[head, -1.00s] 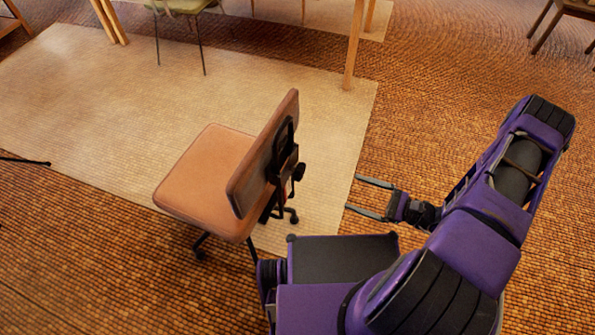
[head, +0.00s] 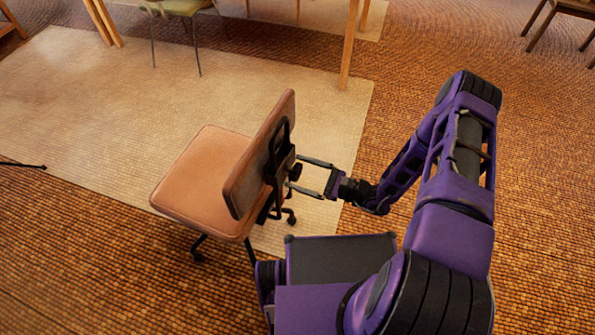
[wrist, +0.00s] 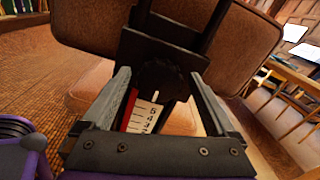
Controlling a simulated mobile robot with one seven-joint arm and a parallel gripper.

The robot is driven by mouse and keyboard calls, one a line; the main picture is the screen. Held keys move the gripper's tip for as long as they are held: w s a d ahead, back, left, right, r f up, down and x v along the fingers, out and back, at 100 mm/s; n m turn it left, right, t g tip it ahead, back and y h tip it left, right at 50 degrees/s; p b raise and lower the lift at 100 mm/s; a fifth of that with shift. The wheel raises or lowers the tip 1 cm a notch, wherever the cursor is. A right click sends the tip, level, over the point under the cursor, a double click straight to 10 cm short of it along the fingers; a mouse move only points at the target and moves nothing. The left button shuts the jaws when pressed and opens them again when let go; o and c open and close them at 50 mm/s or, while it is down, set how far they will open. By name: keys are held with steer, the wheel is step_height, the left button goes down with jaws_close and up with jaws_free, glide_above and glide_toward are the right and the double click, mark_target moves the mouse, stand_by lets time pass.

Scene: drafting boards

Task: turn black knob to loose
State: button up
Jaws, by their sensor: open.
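A brown office chair (head: 207,172) stands with its back towards my arm. The black knob (head: 296,172) sits on the black bracket behind the backrest. In the wrist view the knob (wrist: 160,82) is dark and lies between the two fingers, with a white pointer mark over a scale plate (wrist: 146,112) that has red and white parts and several numbers. My gripper (head: 308,176) is open, with one finger on each side of the knob. In the wrist view the open fingers (wrist: 162,92) also flank it. Whether they touch it I cannot tell.
The chair's backrest (wrist: 85,48) and black upright bracket (wrist: 168,45) stand close ahead of my gripper. A pale rug (head: 120,105) lies under the chair. Table legs (head: 349,45) and a green chair (head: 178,8) are further back.

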steer(key=shift+w+a, duration=0.15)
steer(key=shift+a, duration=0.25)
steer(key=shift+c, duration=0.3)
steer(key=c, duration=1.3)
